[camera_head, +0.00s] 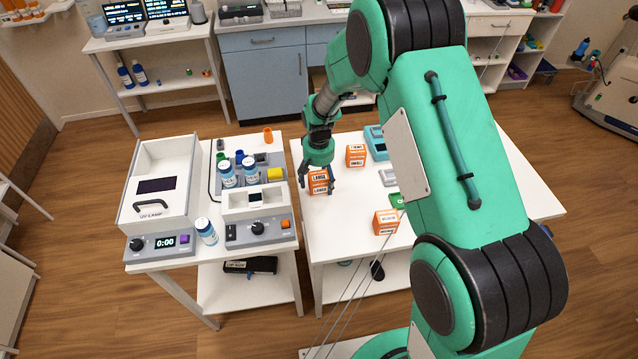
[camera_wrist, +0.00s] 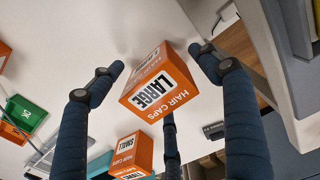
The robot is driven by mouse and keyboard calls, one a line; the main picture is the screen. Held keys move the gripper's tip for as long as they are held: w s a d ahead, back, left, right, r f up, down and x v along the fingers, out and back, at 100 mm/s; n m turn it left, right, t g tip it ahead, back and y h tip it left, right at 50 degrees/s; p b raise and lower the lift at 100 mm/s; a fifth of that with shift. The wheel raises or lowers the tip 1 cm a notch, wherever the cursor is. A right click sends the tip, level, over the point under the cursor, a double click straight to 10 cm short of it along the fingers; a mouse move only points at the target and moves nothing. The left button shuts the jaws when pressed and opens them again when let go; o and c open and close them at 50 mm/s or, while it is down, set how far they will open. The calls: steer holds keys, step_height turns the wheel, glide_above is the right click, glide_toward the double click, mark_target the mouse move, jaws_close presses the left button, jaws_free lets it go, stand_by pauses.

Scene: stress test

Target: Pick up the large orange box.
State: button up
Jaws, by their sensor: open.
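The large orange box (camera_head: 319,184), with a white label, stands near the left edge of the right-hand white table. In the wrist view the large orange box (camera_wrist: 157,90) shows the words LARGE and HAIR CAPS, and it lies between my fingers. My gripper (camera_head: 318,176) points down over this box, with its fingers spread around it. In the wrist view my gripper (camera_wrist: 160,62) has dark blue fingers on both sides of the box and a third one below it, with visible gaps at the sides. The gripper is open.
A small orange box (camera_wrist: 130,153) labelled SMALL is close by; another orange box (camera_head: 386,222) stands nearer the front. A green box (camera_head: 397,201) and a teal device (camera_head: 376,143) share the table. The left table holds a UV lamp unit (camera_head: 157,205) and blue-white bottles (camera_head: 206,232).

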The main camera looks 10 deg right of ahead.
mark_target(319, 174)
steer(key=shift+c, duration=0.3)
steer(key=c, duration=1.4)
steer(key=shift+r, duration=0.15)
steer(key=shift+r, duration=0.6)
step_height(319, 174, up, 2)
steer(key=shift+r+p, duration=0.15)
steer(key=shift+p, duration=0.45)
steer(key=s, duration=0.5)
steer(key=s+d+p, duration=0.1)
steer(key=s, duration=0.4)
steer(key=s+r+p, duration=0.1)
steer(key=s, duration=0.5)
steer(key=shift+d+r, duration=0.1)
steer(key=shift+d, duration=0.25)
